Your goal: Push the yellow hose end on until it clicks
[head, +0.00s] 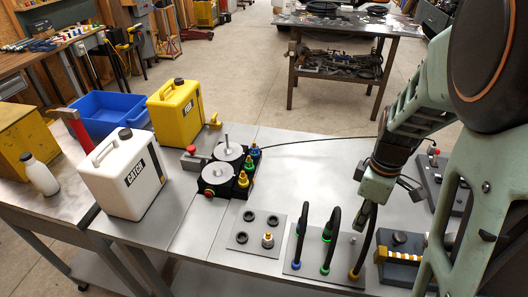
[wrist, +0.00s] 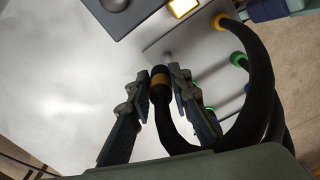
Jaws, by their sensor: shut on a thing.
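My gripper (wrist: 161,88) is shut on the free end of the yellow hose, a black hose end (wrist: 160,72) with a yellow band. The hose loops round to a yellow collar (wrist: 222,21) on the hose plate. In the head view my gripper (head: 363,212) is above that plate, and the yellow collar (head: 354,274) stands at its right side. The held end is hidden by my gripper there. A yellow fitting (head: 243,180) stands on the black pump block to the left, well apart from the held end. Green (head: 249,164) and blue (head: 255,150) fittings stand behind it.
The hose plate (head: 300,266) also carries arched hoses with blue and green collars. A small plate (head: 262,222) with black rings lies left of it. A clamp block (head: 402,245) is at the right. White (head: 120,172) and yellow (head: 176,112) cans stand left. Bare tabletop (head: 305,175) lies behind the plates.

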